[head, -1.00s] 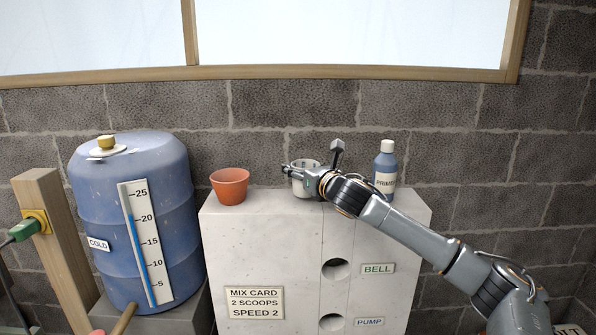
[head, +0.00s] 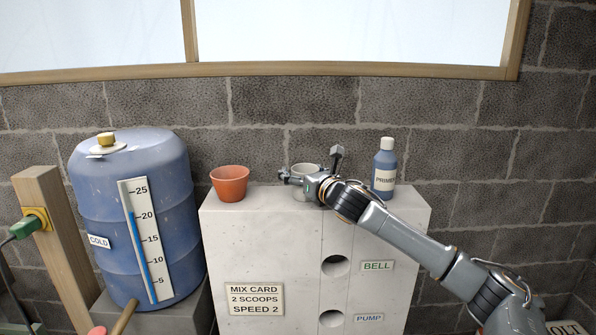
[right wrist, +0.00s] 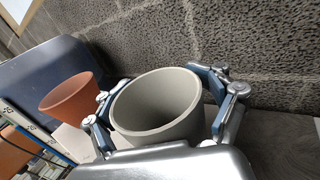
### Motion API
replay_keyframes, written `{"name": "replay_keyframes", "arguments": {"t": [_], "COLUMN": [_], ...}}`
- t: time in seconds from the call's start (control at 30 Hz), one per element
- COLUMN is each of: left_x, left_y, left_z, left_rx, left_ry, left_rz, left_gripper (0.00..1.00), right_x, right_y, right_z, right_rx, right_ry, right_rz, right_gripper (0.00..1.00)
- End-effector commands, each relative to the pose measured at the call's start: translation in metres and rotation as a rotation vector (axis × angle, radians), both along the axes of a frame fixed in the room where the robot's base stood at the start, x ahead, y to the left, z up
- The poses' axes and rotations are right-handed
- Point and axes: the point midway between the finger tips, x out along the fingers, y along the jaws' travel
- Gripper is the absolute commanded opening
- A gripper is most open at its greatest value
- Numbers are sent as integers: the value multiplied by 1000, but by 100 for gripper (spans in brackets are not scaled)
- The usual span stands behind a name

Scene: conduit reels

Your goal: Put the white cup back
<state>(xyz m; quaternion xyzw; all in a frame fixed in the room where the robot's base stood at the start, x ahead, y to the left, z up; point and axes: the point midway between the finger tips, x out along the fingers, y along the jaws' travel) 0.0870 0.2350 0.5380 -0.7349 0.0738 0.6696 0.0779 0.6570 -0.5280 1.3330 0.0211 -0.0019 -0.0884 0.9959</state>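The white cup (head: 302,186), greyish in this light, is upright at the top of the pale concrete block (head: 262,235), between the clay pot and the primer bottle. My right gripper (head: 300,177) reaches in from the right with one finger on each side of the cup. In the right wrist view the cup (right wrist: 155,108) is empty and sits between the fingers of the gripper (right wrist: 157,103), which look closed against its sides. I cannot tell whether its base touches the block, as the hand covers part of it. My left gripper is not in view.
A terracotta pot (head: 229,184) stands left of the cup and a blue primer bottle (head: 385,166) stands right of it, close to my arm. A blue barrel (head: 95,185) is at the left. A block wall (head: 270,135) rises behind.

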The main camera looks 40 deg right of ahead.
Motion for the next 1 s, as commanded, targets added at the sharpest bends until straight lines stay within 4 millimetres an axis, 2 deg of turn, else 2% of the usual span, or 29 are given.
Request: {"name": "replay_keyframes", "arguments": {"t": [0.13,0.4,0.5,0.77,1.0], "left_x": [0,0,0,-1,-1], "left_y": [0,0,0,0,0], "left_z": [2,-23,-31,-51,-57], "left_rx": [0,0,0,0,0], "left_ry": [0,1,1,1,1], "left_rz": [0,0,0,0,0], "left_gripper": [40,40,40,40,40], "right_x": [0,-30,-41,-59,-74], "right_y": [0,6,2,12,14], "right_z": [5,-3,-4,-3,-2], "right_rx": [1,-9,-3,-5,7], "right_ry": [-1,3,5,5,4], "right_rz": [0,2,-7,2,2], "right_gripper": [78,78,78,78,78]}}
